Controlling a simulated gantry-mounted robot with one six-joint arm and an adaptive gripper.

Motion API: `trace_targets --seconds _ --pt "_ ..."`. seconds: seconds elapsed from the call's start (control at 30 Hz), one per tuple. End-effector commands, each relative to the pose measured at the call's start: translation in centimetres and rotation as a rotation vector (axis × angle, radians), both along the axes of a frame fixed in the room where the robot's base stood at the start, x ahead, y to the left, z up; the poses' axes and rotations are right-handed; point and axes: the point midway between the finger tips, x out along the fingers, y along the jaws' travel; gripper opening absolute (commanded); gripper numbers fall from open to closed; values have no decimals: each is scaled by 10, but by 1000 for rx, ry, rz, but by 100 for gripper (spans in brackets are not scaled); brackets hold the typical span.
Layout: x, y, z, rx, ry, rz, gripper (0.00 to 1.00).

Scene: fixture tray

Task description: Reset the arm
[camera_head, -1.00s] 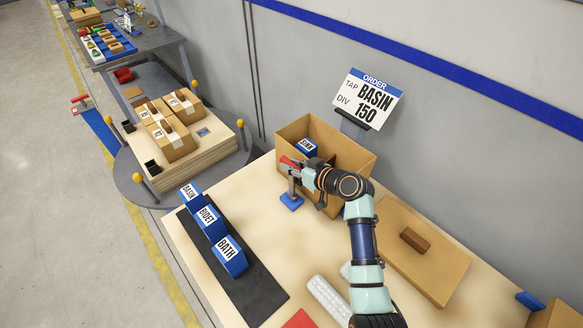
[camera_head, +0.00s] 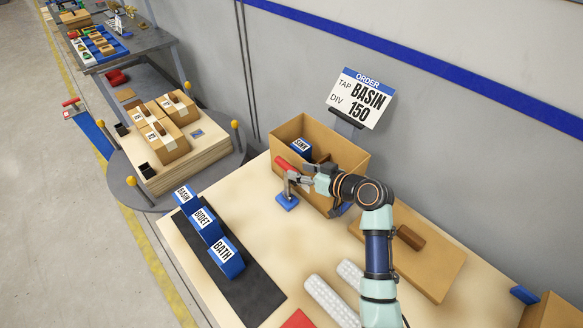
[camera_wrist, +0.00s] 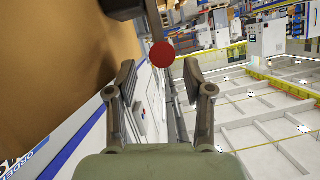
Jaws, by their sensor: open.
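My gripper (camera_head: 302,177) is open and empty beside the cardboard box's front wall. In the wrist view its two fingers (camera_wrist: 160,72) are spread apart. A red-ended tool (camera_head: 286,164) rests on a grey stand with a blue base (camera_head: 286,202), just left of my fingertips. In the wrist view its round red end (camera_wrist: 162,54) shows beyond the fingers, in line with the gap between them, and it appears clear of them. My arm reaches in from the lower right.
The open cardboard box (camera_head: 347,160) holds a blue SINK block (camera_head: 301,149). BASIN, BIDET and BATH blocks stand on a black mat (camera_head: 252,289) at left. A brown piece (camera_head: 411,237) lies on a cardboard sheet at right. The order sign (camera_head: 360,98) stands behind the box.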

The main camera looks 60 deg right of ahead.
Motion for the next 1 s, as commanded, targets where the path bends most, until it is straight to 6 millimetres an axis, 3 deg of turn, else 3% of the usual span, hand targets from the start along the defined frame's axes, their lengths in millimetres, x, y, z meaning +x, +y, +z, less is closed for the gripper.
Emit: trace_targets --seconds 0.17,0.77,1.0 --pt "-13 2 5 0 0 0 52" --pt "-13 2 7 0 0 0 52" --pt "-13 2 46 0 0 0 52"
